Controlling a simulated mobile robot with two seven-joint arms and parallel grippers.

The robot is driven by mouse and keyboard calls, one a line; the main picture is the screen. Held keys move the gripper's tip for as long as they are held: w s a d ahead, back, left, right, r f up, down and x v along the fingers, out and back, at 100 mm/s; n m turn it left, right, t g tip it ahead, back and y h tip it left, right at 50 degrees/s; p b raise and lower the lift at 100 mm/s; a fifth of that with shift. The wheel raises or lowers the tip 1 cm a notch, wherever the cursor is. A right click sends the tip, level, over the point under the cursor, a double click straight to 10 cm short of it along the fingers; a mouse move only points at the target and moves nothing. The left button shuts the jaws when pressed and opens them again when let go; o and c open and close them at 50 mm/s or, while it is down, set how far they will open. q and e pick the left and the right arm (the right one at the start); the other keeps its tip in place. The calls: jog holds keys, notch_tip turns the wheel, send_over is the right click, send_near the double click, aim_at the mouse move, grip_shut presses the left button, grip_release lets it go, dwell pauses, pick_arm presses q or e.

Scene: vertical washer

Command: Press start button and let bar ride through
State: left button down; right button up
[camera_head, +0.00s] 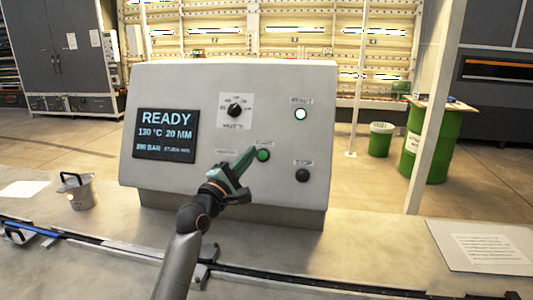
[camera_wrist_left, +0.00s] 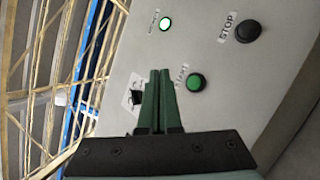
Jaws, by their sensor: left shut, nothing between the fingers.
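The green start button (camera_head: 263,155) sits on the front of a grey control panel (camera_head: 300,225). In the left wrist view the start button (camera_wrist_left: 196,82) is just right of the fingertips, and the fingers cover part of its label. My left gripper (camera_head: 250,154) is shut and empty, its tips close to the button in the head view. I cannot tell whether they touch it. The black stop button (camera_head: 302,175) is to the right; it also shows in the left wrist view (camera_wrist_left: 248,31). The panel screen (camera_head: 165,134) reads READY, 130 °C, 20 MM. No bar is identifiable. My right gripper is not in view.
A ready lamp (camera_head: 301,114) glows above the stop button, and a black knob (camera_head: 235,110) is at upper middle. A dark rail (camera_head: 330,283) crosses the table in front.

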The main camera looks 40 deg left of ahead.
aim_at(263, 155)
pick_arm(q)
jog(key=w+a+f+b, duration=0.3)
jog(key=w+f+b, duration=0.1)
jog(key=w+b, duration=0.2)
jog(key=shift+w+a+b, duration=0.3)
jog(key=shift+w+a, duration=0.05)
jog(key=shift+w, duration=0.05)
dwell(2.2)
jog(key=shift+w+a+f, duration=0.1)
jog(key=shift+w+a, duration=0.1)
jog(key=shift+w, duration=0.1)
